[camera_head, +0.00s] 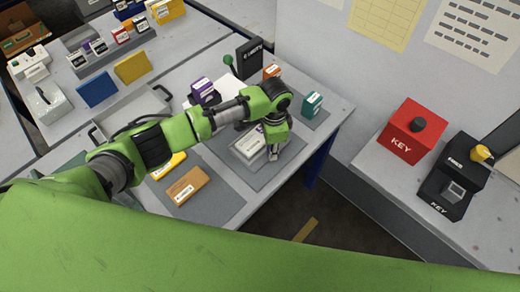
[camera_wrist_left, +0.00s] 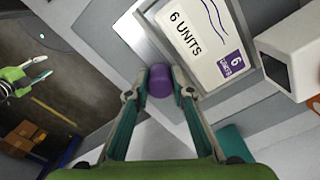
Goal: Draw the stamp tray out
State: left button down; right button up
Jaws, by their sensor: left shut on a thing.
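The stamp tray (camera_wrist_left: 212,89) fills the upper middle of the left wrist view, with a white "6 UNITS" label and a purple knob (camera_wrist_left: 160,80) at its near end. My left gripper (camera_wrist_left: 160,88) is shut on this knob, a finger on each side. In the head view the tray (camera_head: 246,146) lies on a grey mat, partly covered by my left gripper (camera_head: 274,154). My right gripper (camera_wrist_left: 45,67) shows at the left of the left wrist view, open and empty, away from the tray. It is not seen in the head view.
A white housing (camera_wrist_left: 303,42) stands beside the tray. Teal (camera_head: 313,104) and purple (camera_head: 203,91) boxes and a tan block (camera_head: 187,187) sit nearby on the table. The table's edge and open floor (camera_head: 300,220) lie close by.

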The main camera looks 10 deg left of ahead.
pick_arm(q)
jog(key=shift+s+d+r+p, duration=0.1)
jog(key=shift+s+d+p, duration=0.25)
jog(key=shift+d, duration=0.25)
jog(key=shift+s+d+r+p, duration=0.1)
jog(key=shift+s+d+p, duration=0.15)
jog(key=shift+d, duration=0.3)
jog(key=shift+s+d, duration=0.45)
jog(key=shift+d, duration=0.15)
jog(key=shift+d+f, duration=0.1)
jog(key=c, duration=2.2)
grip_release()
jog(key=shift+o, duration=0.8)
jog(key=shift+s, duration=0.15)
jog(key=shift+r, duration=0.2)
notch_tip(320, 180, up, 12)
jog(key=shift+f, duration=0.2)
pick_arm(e)
jog(key=shift+w+a+r, duration=0.25)
jog(key=shift+w+r, duration=0.95)
pick_arm(q)
jog(key=shift+d+f, duration=0.1)
